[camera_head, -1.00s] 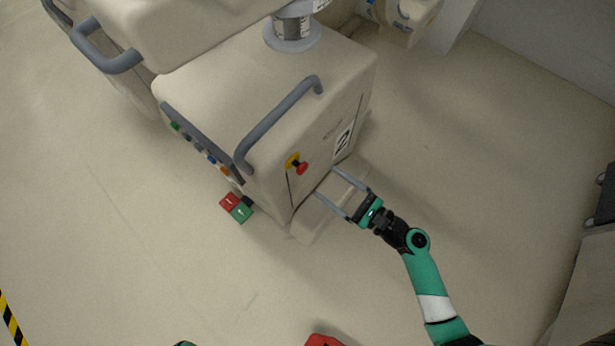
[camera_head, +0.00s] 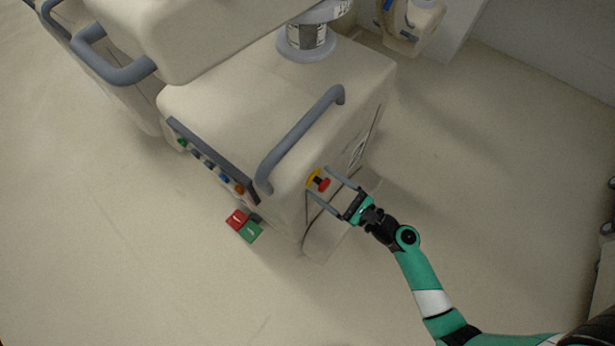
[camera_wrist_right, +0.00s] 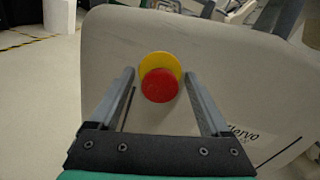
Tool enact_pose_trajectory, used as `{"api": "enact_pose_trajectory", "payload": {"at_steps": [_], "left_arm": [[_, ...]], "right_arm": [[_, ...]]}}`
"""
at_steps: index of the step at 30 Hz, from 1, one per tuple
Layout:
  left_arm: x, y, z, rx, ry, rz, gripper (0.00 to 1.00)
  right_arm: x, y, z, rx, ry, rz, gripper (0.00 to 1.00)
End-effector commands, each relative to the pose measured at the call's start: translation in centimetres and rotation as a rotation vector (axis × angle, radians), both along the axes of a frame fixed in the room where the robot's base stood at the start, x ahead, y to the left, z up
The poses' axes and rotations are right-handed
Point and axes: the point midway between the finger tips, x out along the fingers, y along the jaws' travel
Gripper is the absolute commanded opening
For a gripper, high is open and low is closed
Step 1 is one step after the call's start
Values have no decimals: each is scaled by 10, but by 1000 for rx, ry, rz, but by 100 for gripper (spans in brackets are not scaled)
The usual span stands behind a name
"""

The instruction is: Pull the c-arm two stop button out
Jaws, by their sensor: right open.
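The stop button (camera_head: 324,184) is a red mushroom knob on a yellow round base, on the front face of the cream c-arm cart (camera_head: 215,100). My right gripper (camera_head: 319,180) is open, its two grey fingers pointing at the cart face on either side of the button. My left gripper is not in view.
Grey handle bars (camera_head: 300,137) stand out from the cart's top edge. A row of coloured buttons (camera_head: 210,166) runs along its left side. Red and green pedals (camera_head: 237,219) lie on the floor.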

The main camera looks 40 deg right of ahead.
Motion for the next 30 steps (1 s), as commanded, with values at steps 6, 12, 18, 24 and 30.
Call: {"api": "enact_pose_trajectory", "payload": {"at_steps": [6,12,18,24,30], "left_arm": [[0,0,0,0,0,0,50],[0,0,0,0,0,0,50],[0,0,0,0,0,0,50],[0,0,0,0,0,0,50],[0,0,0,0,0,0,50]], "right_arm": [[2,-1,0,0,0,-4,81],[2,-1,0,0,0,-4,68],[2,-1,0,0,0,-4,32],[2,-1,0,0,0,-4,0],[2,-1,0,-1,0,-4,0]]}}
